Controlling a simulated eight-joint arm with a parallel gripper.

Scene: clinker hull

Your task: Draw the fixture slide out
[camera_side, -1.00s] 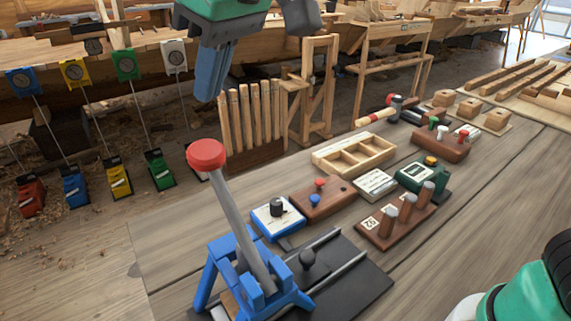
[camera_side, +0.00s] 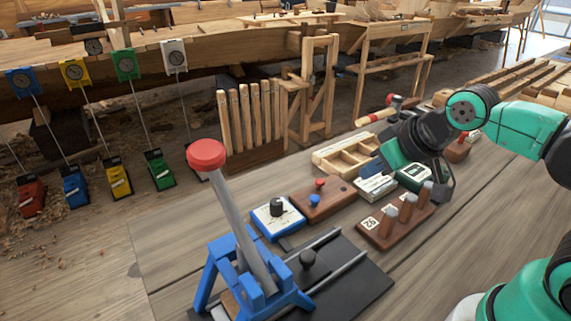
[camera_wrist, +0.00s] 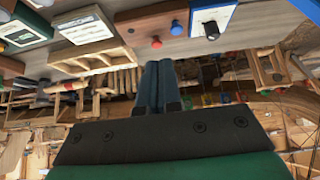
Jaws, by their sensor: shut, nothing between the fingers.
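A blue lever clamp (camera_side: 236,262) stands at the front of the bench, its grey lever upright and leaning left with a red knob (camera_side: 206,154) on top. Beside it, a dark plate (camera_side: 372,288) carries two metal rails and a slide with a dark round knob (camera_side: 308,259). The slide sits close to the clamp's right side. My gripper (camera_side: 366,170) is far from it, low over the small boxes to the back right. Its blue fingers also show in the wrist view (camera_wrist: 158,68), pressed together and empty. The slide is not clearly visible in the wrist view.
Behind the rails stand a blue-edged box with a black knob (camera_side: 277,214), a brown button board (camera_side: 322,200) and a board with several wooden pegs (camera_side: 396,220). A wooden divided tray (camera_side: 345,153) lies behind them.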

